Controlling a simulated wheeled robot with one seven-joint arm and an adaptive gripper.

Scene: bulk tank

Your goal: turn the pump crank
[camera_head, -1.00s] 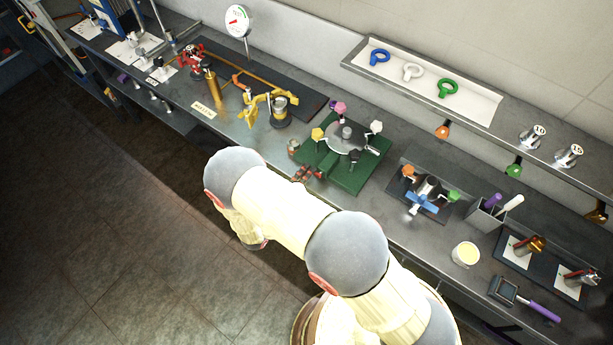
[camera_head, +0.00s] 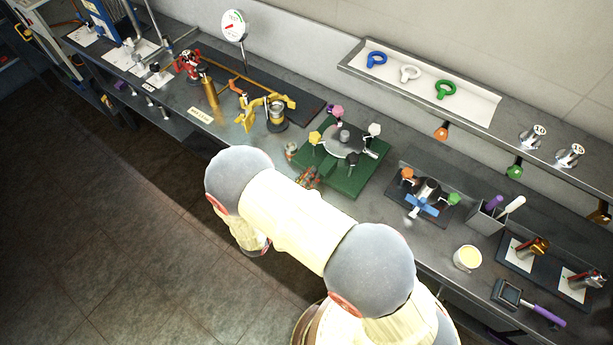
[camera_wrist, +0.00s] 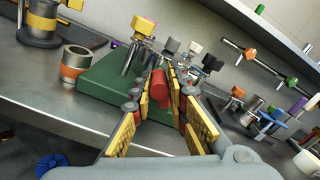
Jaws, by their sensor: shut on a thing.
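My gripper (camera_wrist: 165,76) is shut on a red cylindrical handle (camera_wrist: 160,92), seen between its yellow-padded fingers in the wrist view. I take this for the pump crank's handle; the rest of the crank is hidden by the fingers. In the head view my gripper (camera_head: 309,176) is at the front edge of a green base (camera_head: 349,183), partly behind my arm. The base carries a round grey disc (camera_head: 343,138) with several coloured knobs around it. The green base (camera_wrist: 103,85) also shows just beyond the fingers in the wrist view.
A metal cup with an orange band (camera_wrist: 75,66) stands left of the fingers. A yellow clamp (camera_head: 262,108) and a dial gauge (camera_head: 233,25) are further left. A blue-handled valve (camera_head: 422,204) and a cream-filled cup (camera_head: 467,258) stand right. Open floor lies in front of the bench.

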